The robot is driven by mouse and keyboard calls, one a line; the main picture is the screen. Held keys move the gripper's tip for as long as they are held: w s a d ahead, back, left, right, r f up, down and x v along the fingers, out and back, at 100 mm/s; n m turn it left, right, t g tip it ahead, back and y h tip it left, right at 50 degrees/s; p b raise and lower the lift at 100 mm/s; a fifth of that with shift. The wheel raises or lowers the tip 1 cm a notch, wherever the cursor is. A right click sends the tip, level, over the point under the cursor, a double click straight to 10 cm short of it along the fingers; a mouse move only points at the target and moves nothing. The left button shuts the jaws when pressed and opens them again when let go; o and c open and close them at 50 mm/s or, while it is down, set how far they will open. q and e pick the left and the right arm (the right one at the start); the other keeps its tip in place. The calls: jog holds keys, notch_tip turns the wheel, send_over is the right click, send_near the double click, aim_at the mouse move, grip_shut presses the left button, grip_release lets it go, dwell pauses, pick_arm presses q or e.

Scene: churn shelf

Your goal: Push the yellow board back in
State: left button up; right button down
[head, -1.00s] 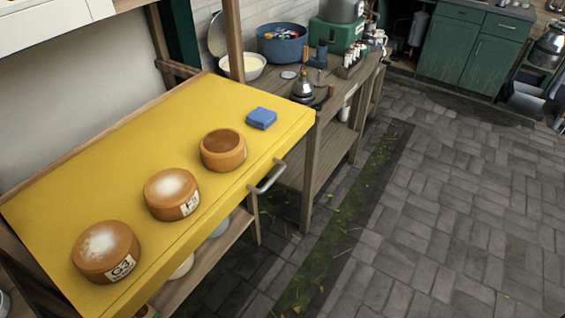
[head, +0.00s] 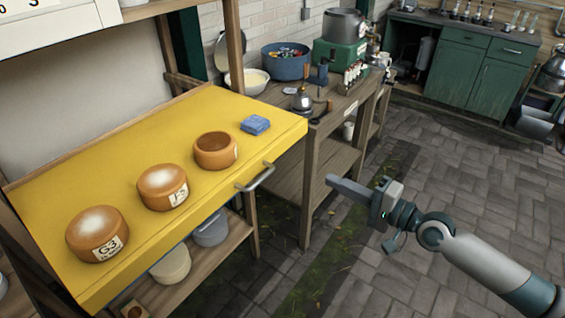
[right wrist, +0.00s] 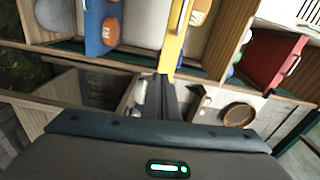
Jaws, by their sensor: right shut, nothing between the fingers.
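The yellow board (head: 130,150) juts out of a wooden shelf frame in the head view, with a metal handle (head: 256,178) on its front edge. In the right wrist view, a yellow strip (right wrist: 174,40) shows beyond the shut fingers (right wrist: 168,88). My left gripper is not in view.
A lower shelf (head: 205,262) under the board holds containers. A wooden workbench (head: 335,130) stands behind, with a blue tub (head: 285,66) and a green machine (head: 340,54) on it. Open paved floor (head: 470,180) lies at the right. The wrist view shows blue (right wrist: 94,30) and red (right wrist: 270,62) boards.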

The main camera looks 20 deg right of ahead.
aim_at(274, 152)
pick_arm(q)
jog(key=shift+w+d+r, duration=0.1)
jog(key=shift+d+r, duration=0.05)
pick_arm(e)
jog(key=a+r, duration=0.1)
jog(key=s+r+y, duration=0.1)
jog(key=shift+a+r, duration=0.3)
jog(key=shift+a, duration=0.05)
